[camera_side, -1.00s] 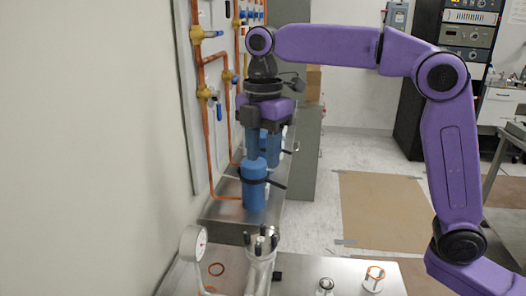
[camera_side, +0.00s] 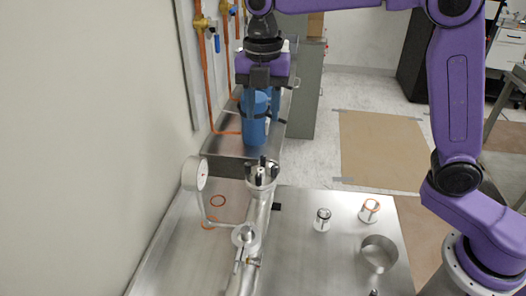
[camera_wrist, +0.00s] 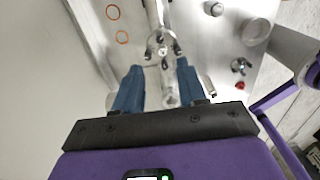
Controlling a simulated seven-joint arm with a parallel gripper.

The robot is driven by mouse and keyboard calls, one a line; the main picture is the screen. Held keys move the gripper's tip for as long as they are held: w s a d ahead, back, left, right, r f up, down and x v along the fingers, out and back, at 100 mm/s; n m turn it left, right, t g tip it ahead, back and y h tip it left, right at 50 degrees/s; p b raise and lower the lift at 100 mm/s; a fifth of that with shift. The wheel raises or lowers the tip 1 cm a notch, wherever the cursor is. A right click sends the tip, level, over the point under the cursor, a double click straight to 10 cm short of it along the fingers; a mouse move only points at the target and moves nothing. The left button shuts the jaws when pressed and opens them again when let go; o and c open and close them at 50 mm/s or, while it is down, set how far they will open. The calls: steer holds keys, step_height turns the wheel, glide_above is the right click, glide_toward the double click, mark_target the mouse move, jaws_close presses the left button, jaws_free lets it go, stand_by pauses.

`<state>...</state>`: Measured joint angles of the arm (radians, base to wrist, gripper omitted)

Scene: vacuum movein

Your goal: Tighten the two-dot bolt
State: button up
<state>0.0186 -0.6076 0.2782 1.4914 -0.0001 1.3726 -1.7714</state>
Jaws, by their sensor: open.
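A metal flange (camera_side: 263,168) with several dark upright bolts tops the silver pipe (camera_side: 258,212) on the metal table. It also shows in the wrist view (camera_wrist: 162,47), ahead of the fingertips. No dot marks can be read, so I cannot tell which bolt is the two-dot one. My gripper (camera_side: 262,118) points down above the flange in the side view, apart from it. Its two blue fingers are spread with nothing visible between them in the wrist view (camera_wrist: 160,70).
A blue cylinder (camera_side: 254,130) stands behind, partly overlapped by my fingers. A gauge (camera_side: 195,173) stands left of the flange. Copper rings (camera_side: 217,200), small fittings (camera_side: 322,219) and a metal cup (camera_side: 379,253) lie about.

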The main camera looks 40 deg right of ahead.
mark_target(263, 157)
step_height(263, 157, down, 12)
steer(key=shift+r, duration=0.2)
steer(key=shift+c, duration=0.3)
jaws_close()
